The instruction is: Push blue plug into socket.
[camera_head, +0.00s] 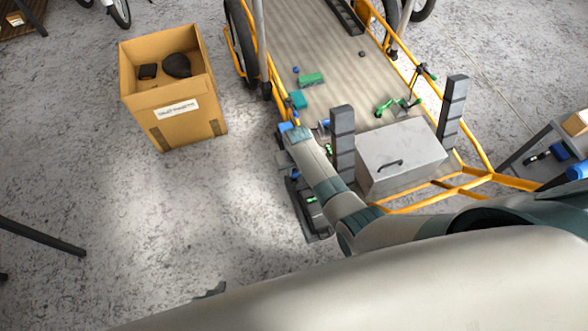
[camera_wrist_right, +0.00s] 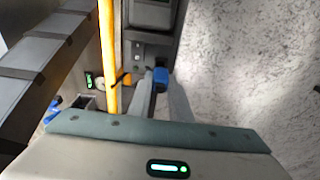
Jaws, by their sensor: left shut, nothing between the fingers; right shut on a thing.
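In the right wrist view my right gripper (camera_wrist_right: 161,82) is shut on the blue plug (camera_wrist_right: 161,75), which shows between the fingertips. Just beyond the plug is a dark and grey housing (camera_wrist_right: 150,14) with a grey plate (camera_wrist_right: 139,50) below it. I cannot make out the socket opening or whether the plug touches it. In the head view my right arm (camera_head: 315,165) reaches to the left side of the cargo bike. My left gripper (camera_head: 211,290) is only a small grey piece above the large pale arm link, low in the head view, away from the bike; it is shut and empty.
An orange frame tube (camera_wrist_right: 107,55) stands close left of the right fingers. A grey case (camera_head: 400,155) and dark posts (camera_head: 343,140) are on the bike. A cardboard box (camera_head: 180,115) stands on the floor at left. The floor between is clear.

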